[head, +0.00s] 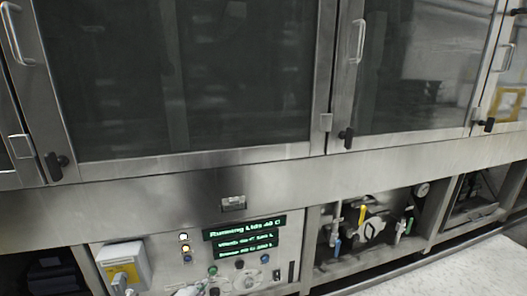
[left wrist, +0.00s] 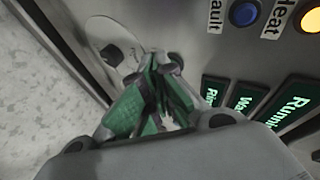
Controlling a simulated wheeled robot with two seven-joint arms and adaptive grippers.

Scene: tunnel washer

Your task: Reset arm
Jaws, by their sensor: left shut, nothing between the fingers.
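My left gripper (left wrist: 160,75) shows in the left wrist view with its green-padded fingers together and nothing between them. It is in front of the washer's control panel (left wrist: 190,35), beside a pale round plate with a dark knob (left wrist: 118,52). In the head view only a small part of what seems to be my left gripper (head: 198,288) shows at the bottom edge, below the panel's buttons. I cannot tell whether the fingertips touch the panel. My right gripper is in neither view.
The panel's green-lit display (head: 244,228) reads "Running". A blue button (left wrist: 243,13) and a lit yellow button (left wrist: 311,18) sit on it. A grey-and-yellow switch box (head: 124,266) juts out at the left. Glass doors (head: 185,80) with handles are above; pipes and valves (head: 365,222) are to the right.

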